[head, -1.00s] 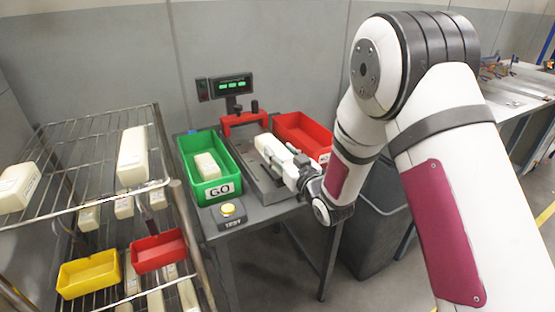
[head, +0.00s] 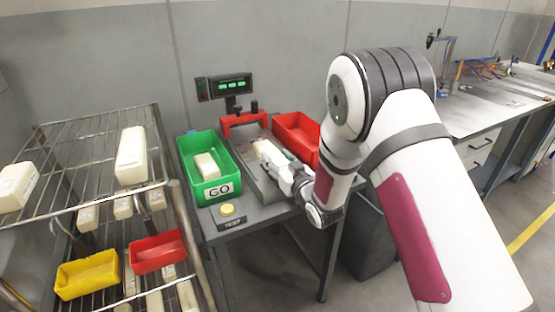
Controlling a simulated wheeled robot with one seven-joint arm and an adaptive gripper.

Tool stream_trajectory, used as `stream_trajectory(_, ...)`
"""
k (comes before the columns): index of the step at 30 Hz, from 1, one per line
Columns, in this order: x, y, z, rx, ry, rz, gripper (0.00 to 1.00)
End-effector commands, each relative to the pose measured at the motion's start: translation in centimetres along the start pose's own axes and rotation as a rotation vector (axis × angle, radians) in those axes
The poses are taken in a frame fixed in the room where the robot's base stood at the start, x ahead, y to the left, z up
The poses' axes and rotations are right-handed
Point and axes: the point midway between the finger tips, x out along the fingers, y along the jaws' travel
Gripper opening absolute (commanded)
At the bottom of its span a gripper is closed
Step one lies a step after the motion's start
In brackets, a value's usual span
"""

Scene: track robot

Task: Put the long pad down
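A cream pad (head: 262,147) is at the grey test fixture on the table, between the green bin and the red bin. My gripper (head: 277,161) comes in from the right, low over the fixture, at the pad's near end. The gripper and wrist cover part of the pad. The fingers are too small and too covered to tell whether they are shut on it. I also cannot tell whether the pad rests on the fixture (head: 253,177) or is just above it.
A green GO bin (head: 229,167) holds a cream block (head: 207,165). A red bin (head: 293,126) stands behind my arm. A display (head: 231,86) and red bracket (head: 243,121) stand behind the fixture. A yellow button (head: 227,209) is in front. A wire rack (head: 86,190) holds several cream blocks.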

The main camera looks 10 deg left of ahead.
Motion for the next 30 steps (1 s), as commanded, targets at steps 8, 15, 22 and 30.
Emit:
stream_trajectory(8,0.0,0.0,0.0,0.000,-0.001,0.000,0.66)
stream_trajectory(15,-0.2,0.0,-0.3,0.000,-0.001,0.001,0.66)
stream_trajectory(22,-4.2,0.1,-0.2,0.002,-0.003,0.003,0.66)
stream_trajectory(30,-9.5,0.1,-0.3,0.001,-0.002,0.003,0.66)
